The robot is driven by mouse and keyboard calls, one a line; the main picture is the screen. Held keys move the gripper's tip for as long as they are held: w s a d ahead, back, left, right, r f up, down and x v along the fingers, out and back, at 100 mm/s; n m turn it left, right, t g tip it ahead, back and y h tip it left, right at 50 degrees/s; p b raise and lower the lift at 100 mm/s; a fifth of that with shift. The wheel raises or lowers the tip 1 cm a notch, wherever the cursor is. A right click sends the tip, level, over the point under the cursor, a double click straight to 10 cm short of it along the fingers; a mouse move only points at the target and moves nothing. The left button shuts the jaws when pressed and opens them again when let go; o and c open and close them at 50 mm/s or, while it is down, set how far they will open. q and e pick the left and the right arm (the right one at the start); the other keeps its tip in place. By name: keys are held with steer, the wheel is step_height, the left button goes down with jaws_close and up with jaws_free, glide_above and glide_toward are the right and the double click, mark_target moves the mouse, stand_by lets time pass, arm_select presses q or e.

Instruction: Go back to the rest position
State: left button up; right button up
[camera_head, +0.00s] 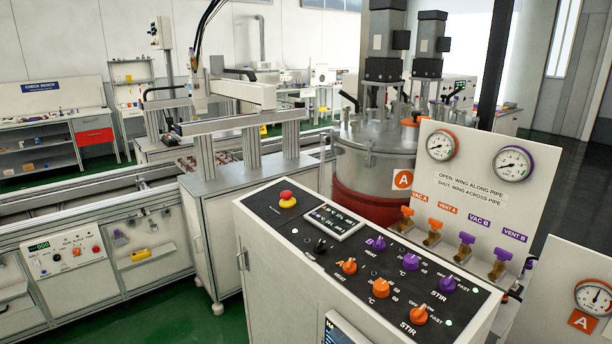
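Neither of my grippers nor my arms show in the head view. In front of me stands a control cabinet with a black sloped panel (330,226). It carries a red emergency button (287,199), a small display (334,221), and several orange and purple knobs, including an orange STIR knob (417,315). Behind it rises a white gauge board (475,186) with two round gauges and several wing valves below the labels VAC A, VENT A, VAC B and VENT B.
A steel vessel (370,165) with a red lower band stands behind the panel. A conveyor line (90,205) with a control box (68,250) runs along the left. A check bench (55,115) is at the back left. Green floor (170,325) shows clear at the lower left.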

steer(key=s+d+f+m+g+h+p, duration=0.1)
steer(key=s+d+f+m+g+h, duration=0.1)
steer(key=s+d+f+m+h, duration=0.4)
steer(key=s+d+f+m+g+h+p, duration=0.1)
steer(key=s+d+f+m+h, duration=0.6)
steer(key=f, duration=0.8)
steer(key=s+d+m+g, duration=0.1)
steer(key=s+d+m, duration=0.2)
steer(key=s, duration=0.2)
steer(key=shift+s+f+m+h+p, duration=0.3)
steer(key=shift+s+p, duration=0.05)
steer(key=shift+a, duration=0.2)
